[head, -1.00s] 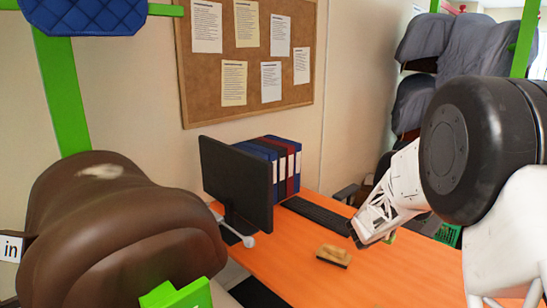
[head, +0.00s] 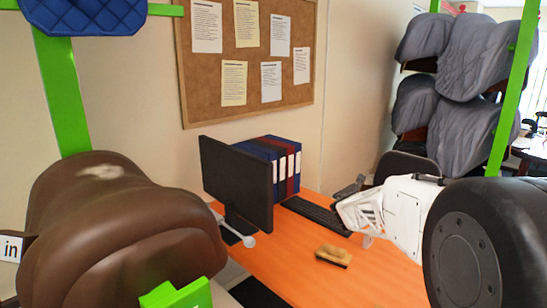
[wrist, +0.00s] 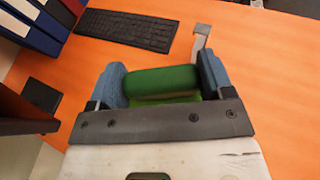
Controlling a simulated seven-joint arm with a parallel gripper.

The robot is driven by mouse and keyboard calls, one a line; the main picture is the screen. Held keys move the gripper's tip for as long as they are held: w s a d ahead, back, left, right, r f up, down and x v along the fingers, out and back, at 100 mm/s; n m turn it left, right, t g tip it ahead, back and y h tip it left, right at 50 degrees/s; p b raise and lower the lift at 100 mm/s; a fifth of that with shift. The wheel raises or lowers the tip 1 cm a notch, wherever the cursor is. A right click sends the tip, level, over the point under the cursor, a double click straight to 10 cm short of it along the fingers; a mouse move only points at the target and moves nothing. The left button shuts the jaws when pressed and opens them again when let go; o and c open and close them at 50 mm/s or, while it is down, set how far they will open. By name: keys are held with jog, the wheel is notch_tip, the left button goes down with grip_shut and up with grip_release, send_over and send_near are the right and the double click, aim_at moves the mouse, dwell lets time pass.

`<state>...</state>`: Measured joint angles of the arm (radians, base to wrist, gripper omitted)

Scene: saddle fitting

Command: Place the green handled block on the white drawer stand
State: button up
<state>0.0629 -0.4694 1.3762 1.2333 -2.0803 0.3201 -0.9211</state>
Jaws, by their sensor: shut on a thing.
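The green handled block (wrist: 163,82) shows in the wrist view, its rounded handle between the two blue fingers. My gripper (wrist: 160,72) is shut on that handle, above the orange desk. The lower part of the block is hidden behind the gripper's dark front plate. In the head view my gripper (head: 352,212) is over the back right of the desk, near the keyboard, and the block cannot be made out there. I cannot identify the white drawer stand in either view.
The orange desk (head: 300,275) holds a monitor (head: 238,182), binders (head: 285,160), a keyboard (head: 318,215) and a wooden brush (head: 333,255). A brown saddle (head: 120,225) fills the left. Grey covered saddles (head: 460,85) hang at the right. The desk's front middle is clear.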

jog(key=a+r+n+t+y, duration=0.1)
jog(key=a+r+n+y, duration=0.3)
jog(key=a, duration=0.6)
jog(key=shift+w+r+y, duration=0.3)
jog(key=shift+r+y, duration=0.1)
jog(key=shift+r, duration=0.35)
dwell(2.4)
